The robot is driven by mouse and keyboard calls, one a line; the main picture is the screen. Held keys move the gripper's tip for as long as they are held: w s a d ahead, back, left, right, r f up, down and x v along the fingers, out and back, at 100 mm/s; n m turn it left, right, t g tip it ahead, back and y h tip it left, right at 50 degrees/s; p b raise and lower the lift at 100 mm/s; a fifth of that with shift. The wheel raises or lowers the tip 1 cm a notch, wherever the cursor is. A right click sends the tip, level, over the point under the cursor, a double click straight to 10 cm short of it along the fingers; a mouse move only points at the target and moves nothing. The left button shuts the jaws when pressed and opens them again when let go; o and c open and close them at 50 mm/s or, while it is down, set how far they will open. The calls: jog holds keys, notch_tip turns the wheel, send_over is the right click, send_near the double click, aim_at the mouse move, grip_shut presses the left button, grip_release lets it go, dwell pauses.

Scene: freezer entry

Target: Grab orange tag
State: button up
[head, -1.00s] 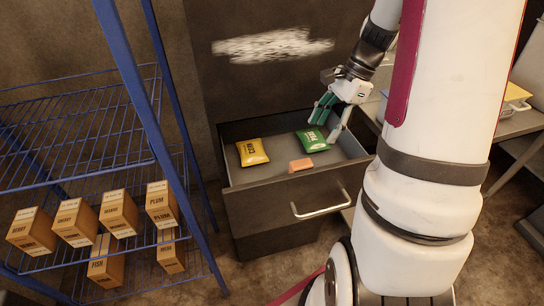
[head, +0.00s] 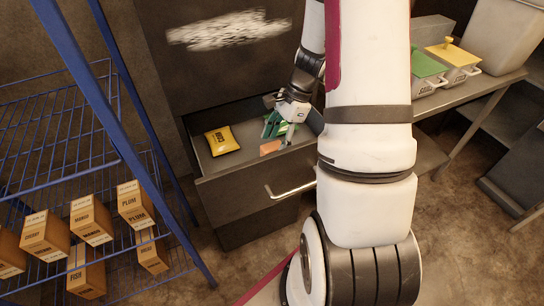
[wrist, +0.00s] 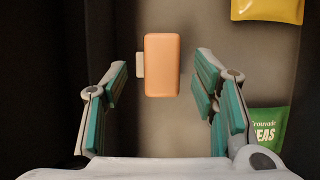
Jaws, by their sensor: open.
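The orange tag (wrist: 162,64) is a small rounded block with a pale tab on its left side in the wrist view. It lies on the floor of the open drawer (head: 238,187), and it also shows in the head view (head: 270,147). My gripper (wrist: 160,90) is open, its teal-padded fingers on either side of the tag's near end with gaps on both sides. It holds nothing. In the head view my gripper (head: 279,128) is low over the drawer beside the tag.
A yellow packet (head: 222,141) lies left in the drawer. A green peas packet (wrist: 268,130) lies close outside the right finger. The dark drawer wall (wrist: 40,80) is left in the wrist view. A blue wire rack (head: 175,215) with several boxes stands left.

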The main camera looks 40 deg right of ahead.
aim_at(272, 145)
jog(key=shift+x, duration=1.55)
jog(key=shift+w, duration=0.1)
grip_shut()
jog(key=shift+r, duration=0.1)
